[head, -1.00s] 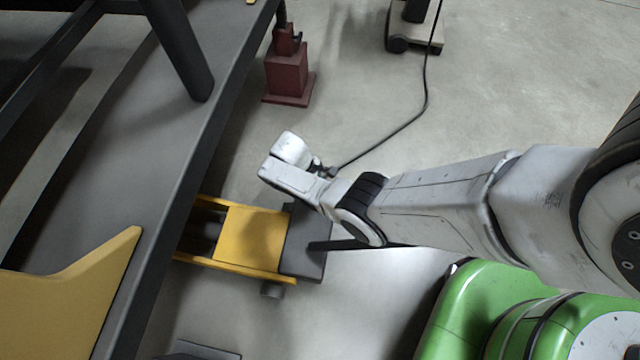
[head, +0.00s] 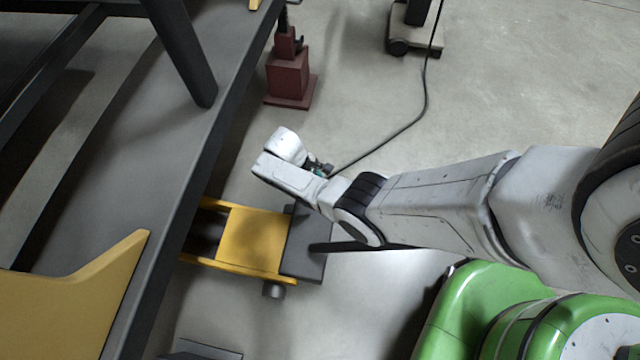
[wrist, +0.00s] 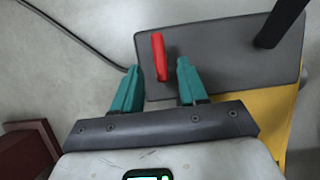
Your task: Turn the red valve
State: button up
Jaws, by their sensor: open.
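The red valve (wrist: 159,57) shows in the wrist view as a small red bar handle on the dark grey top plate (wrist: 220,45) of a yellow jack-like unit. My gripper (wrist: 158,72) is open, its two teal fingers apart. In the picture the red handle shows between the fingertips, closer to the left one; I cannot tell whether it touches either finger. In the head view my gripper (head: 322,169) is mostly hidden behind my wrist, and the valve cannot be seen there.
The yellow unit (head: 250,240) stands low on the floor beside a long grey platform edge (head: 190,170). A dark bar (wrist: 280,24) rises from its plate. A dark red jack (head: 288,78) stands behind. A black cable (head: 415,112) crosses the floor, which is clear at the right.

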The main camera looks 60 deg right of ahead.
jog(key=p+v, duration=0.2)
jog(key=v, duration=0.5)
jog(key=shift+p, duration=0.3)
jog(key=s+a+r+m+t+y, duration=0.1)
jog(key=s+a+r+m+t, duration=0.15)
jog(key=s+a, duration=0.4)
jog(key=s+a+r+m+t, duration=0.2)
jog(key=s+a+r+t, duration=0.1)
jog(key=s+r, duration=1.1)
notch_tip(320, 180, up, 28)
jog(key=w+p, duration=0.2)
jog(key=p, duration=2.4)
jog(key=shift+w+a+f, duration=0.2)
jog(key=shift+w, duration=0.05)
dwell(0.9)
